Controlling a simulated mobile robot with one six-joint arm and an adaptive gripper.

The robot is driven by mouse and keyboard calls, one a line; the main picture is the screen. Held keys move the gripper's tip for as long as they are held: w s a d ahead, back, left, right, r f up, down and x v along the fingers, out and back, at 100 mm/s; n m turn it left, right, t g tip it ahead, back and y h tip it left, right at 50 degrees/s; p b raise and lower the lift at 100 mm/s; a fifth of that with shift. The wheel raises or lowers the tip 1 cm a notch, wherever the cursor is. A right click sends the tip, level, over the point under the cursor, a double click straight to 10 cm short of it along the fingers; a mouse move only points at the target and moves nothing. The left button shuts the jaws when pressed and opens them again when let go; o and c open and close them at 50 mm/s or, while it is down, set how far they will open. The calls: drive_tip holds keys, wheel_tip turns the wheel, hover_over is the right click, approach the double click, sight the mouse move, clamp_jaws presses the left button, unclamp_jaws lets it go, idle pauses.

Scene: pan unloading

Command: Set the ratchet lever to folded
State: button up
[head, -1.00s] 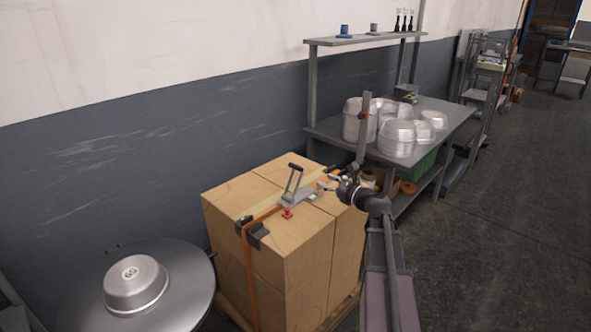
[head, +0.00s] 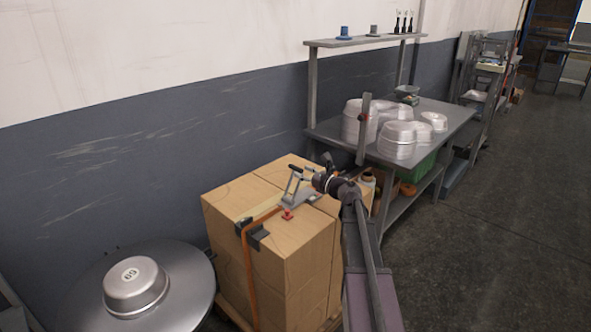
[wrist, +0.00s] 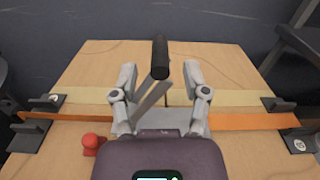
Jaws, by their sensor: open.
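The ratchet lever, with a black grip (head: 296,168) on grey arms, stands raised and tilted above its ratchet base (head: 300,199) on the cardboard boxes (head: 232,192). In the wrist view its black grip (wrist: 160,58) stands upright in the middle. My gripper (wrist: 159,80) is open, with one finger left of the lever and one right of it, apart from the grip. The head view shows my gripper (head: 314,175) just right of the lever. My gripper's body hides part of the ratchet base in the wrist view. An orange strap (head: 247,270) runs over the boxes.
A red knob (head: 287,215) sits on the box top near the ratchet, close to my left finger in the wrist view. Dark corner pieces (head: 256,238) hold the strap. A pan (head: 135,284) lies on a round table at left. A bench (head: 455,125) with several pans stands behind.

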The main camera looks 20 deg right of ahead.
sight(296, 169)
drive_tip(key=shift+x, duration=2.05)
clamp_jaws()
